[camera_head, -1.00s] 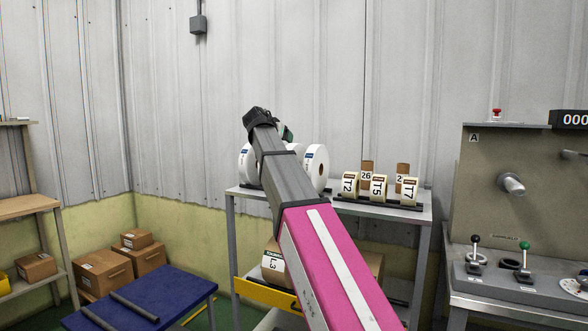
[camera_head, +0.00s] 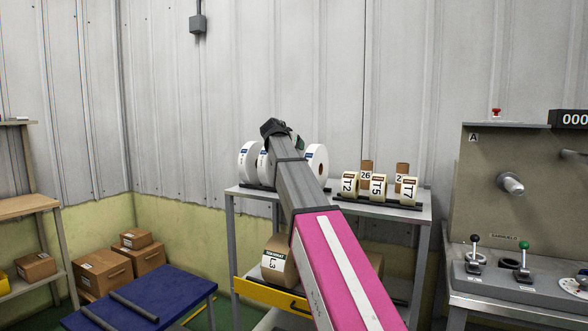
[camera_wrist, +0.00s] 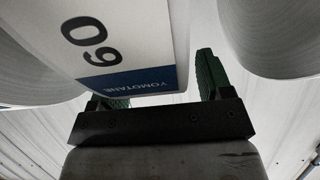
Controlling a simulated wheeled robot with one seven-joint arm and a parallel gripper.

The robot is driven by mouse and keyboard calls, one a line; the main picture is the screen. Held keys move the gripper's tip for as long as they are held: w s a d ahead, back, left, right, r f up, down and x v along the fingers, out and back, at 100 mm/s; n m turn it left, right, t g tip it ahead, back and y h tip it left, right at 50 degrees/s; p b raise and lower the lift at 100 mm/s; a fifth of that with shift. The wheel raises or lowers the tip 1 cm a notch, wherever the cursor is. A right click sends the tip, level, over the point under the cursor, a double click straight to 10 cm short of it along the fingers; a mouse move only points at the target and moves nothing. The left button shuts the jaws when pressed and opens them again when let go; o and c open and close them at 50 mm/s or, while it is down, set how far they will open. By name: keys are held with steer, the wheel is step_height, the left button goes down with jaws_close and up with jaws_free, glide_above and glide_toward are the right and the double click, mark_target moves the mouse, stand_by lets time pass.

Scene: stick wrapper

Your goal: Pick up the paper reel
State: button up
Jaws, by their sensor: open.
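White paper reels stand upright in a row on the top of the grey shelf unit: one at the left (camera_head: 247,162), one partly behind my arm (camera_head: 264,168) and one at the right (camera_head: 317,161). My gripper (camera_head: 298,142) is over the row, mostly hidden by my wrist. In the wrist view my gripper (camera_wrist: 157,78) is open, with green fingers.
Other reels fill the wrist view's upper left (camera_wrist: 35,45) and upper right (camera_wrist: 270,35), close beside the fingers. Smaller labelled rolls (camera_head: 379,188) stand right on the shelf (camera_head: 330,205). A machine (camera_head: 520,200) stands further right; a blue table (camera_head: 165,290) is lower left.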

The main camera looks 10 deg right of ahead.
jaws_close()
steer(key=shift+r, duration=0.1)
